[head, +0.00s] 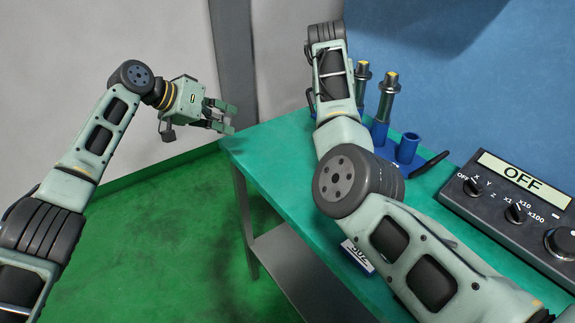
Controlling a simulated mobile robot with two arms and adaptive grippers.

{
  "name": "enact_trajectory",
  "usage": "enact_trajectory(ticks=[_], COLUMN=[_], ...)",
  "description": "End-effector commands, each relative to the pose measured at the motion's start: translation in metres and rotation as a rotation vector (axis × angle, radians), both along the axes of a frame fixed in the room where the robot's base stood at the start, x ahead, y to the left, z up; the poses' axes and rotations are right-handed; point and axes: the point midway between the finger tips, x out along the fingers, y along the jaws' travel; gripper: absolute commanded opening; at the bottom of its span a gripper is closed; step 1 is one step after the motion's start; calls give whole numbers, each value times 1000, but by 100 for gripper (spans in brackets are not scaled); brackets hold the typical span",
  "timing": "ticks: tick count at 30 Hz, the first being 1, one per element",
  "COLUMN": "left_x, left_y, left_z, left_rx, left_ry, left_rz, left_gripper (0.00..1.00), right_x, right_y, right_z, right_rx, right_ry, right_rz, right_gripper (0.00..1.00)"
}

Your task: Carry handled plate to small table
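No handled plate can be made out in the head view; my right arm covers much of the table. A green-topped table (262,150) with grey legs and a lower shelf stands in the middle and right; I cannot tell whether it is the small table. My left gripper (232,118) is in the air near the table's far left corner, its fingers apart and nothing seen between them. My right arm reaches across the table, and its gripper is hidden behind the arm's own links.
Blue holders with upright metal tools (386,95) stand at the table's back, an empty blue cup (407,149) and a black handle-like piece (430,163) beside them. A control box reading OFF (515,205) is at right. A small labelled block (357,257) lies by the front edge.

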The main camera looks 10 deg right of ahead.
Motion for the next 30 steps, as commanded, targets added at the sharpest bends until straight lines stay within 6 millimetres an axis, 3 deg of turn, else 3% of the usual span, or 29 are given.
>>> enact_trajectory(ticks=[1,12,13,30], left_x=[0,0,-1,0], left_y=[0,0,2,0], left_z=[-9,-11,-19,-12], left_rx=[0,0,9,2], left_ry=[0,0,11,2], left_rz=[0,0,1,0], left_gripper=[0,0,0,0], right_x=[0,0,-1,0], right_y=[0,0,1,0], right_z=[-9,-11,-17,-12], right_rx=[0,0,4,0], right_ry=[0,0,11,1], right_rz=[0,0,1,1], right_gripper=[0,0,0,0])
